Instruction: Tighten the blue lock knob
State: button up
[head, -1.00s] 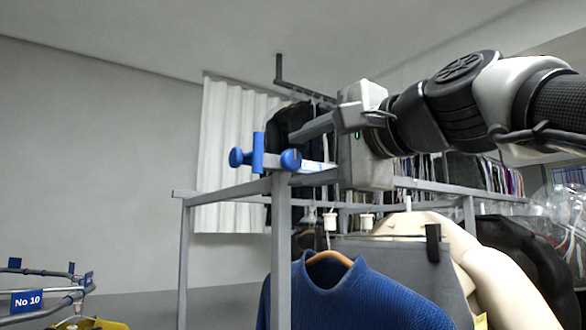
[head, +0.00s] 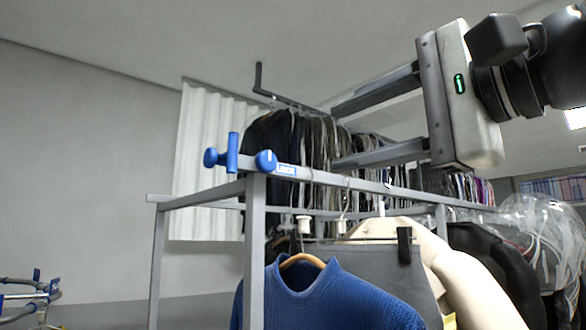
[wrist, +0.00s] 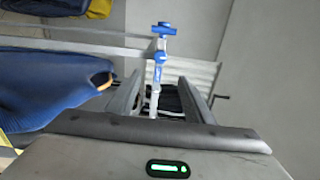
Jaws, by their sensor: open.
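The blue lock knob (head: 265,162) is a round knob at the near top corner of the grey rail frame, with a blue-and-white label (head: 286,170) beside it. A blue crosspiece (head: 232,152) and a second round blue knob (head: 210,157) are to its left. My gripper (head: 336,136) is open and empty, to the right of the lock knob and apart from it, fingers pointing left. In the wrist view the lock knob (wrist: 160,57) shows ahead, between and beyond the fingertips (wrist: 161,77). The knob's turned position cannot be told.
The grey rail frame (head: 255,240) carries a blue sweater (head: 330,300) and a cream garment (head: 480,280). Dark garments (head: 285,135) hang behind, before a white curtain (head: 200,120). Clear plastic-covered garments (head: 540,240) hang at the right. Space above the frame's left end is clear.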

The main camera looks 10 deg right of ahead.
jog(key=shift+v, duration=1.25)
jog(key=shift+w, duration=0.1)
jog(key=w+a+f+n+g+h, duration=0.1)
jog(key=w+f+n+g+h, duration=0.15)
jog(key=f, duration=0.85)
jog(key=w+a+f+n+g+h, duration=0.1)
jog(key=w+a+f+n+h, duration=0.15)
jog(key=f, duration=0.85)
jog(key=s+d+f+n+g+h, duration=0.1)
jog(key=s+f+n+g, duration=0.1)
jog(key=f, duration=0.7)
jog(key=s+d+f+n+g+h+p, duration=0.1)
jog(key=s+d+f+n+g+h, duration=0.1)
jog(key=f, duration=0.7)
jog(key=s+d+f+n+g+h, duration=0.1)
jog(key=s+f+n+g+h, duration=0.1)
jog(key=f, duration=0.8)
jog(key=shift+d+p, duration=0.35)
jog(key=shift+p, duration=0.05)
